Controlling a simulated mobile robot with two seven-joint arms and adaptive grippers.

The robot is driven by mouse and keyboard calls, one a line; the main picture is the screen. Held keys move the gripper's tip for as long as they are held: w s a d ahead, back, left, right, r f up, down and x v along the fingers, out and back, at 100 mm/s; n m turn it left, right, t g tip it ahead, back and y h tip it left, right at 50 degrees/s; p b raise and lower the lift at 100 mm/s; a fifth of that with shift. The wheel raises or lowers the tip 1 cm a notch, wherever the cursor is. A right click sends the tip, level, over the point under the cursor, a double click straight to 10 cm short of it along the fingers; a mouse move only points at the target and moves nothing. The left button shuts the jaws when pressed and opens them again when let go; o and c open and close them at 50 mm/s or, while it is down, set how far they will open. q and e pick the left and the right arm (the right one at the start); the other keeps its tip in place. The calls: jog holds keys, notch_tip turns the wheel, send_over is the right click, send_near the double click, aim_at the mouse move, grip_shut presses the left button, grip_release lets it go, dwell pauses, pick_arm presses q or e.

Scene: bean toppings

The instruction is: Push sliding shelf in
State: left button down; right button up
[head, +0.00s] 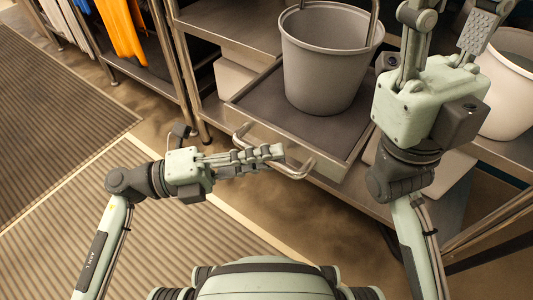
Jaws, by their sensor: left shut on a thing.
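The sliding shelf (262,108) is a dark-topped metal tray pulled partly out of the steel rack. A grey bucket (325,62) stands upright on it. The shelf's bar handle (303,172) runs along its front edge. My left gripper (272,153) is shut on the middle of this handle, and its fingers hide part of the bar. My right gripper (450,22) is raised over the right side of the shelf, with its fingers spread and nothing seen between them. It hides the shelf's far right part.
A steel upper shelf (235,25) of the rack is behind the tray. A white bucket (510,85) stands at the right, partly behind my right gripper. Orange cloths (122,28) hang at the back left. Ribbed mats (50,100) cover the floor at the left, which is clear.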

pick_arm(q)
jog(key=w+d, duration=0.3)
jog(key=w, duration=0.1)
jog(key=w+d, duration=0.3)
jog(key=w, duration=0.2)
jog(key=w+d, duration=0.4)
jog(key=w, duration=0.1)
jog(key=shift+w+d, duration=0.1)
jog(key=shift+w, duration=0.1)
jog(key=shift+w+d, duration=0.4)
jog(key=shift+w, duration=0.3)
jog(key=shift+d, duration=0.1)
jog(key=c, duration=1.5)
grip_release()
jog(key=shift+d, duration=0.1)
jog(key=shift+c, duration=0.2)
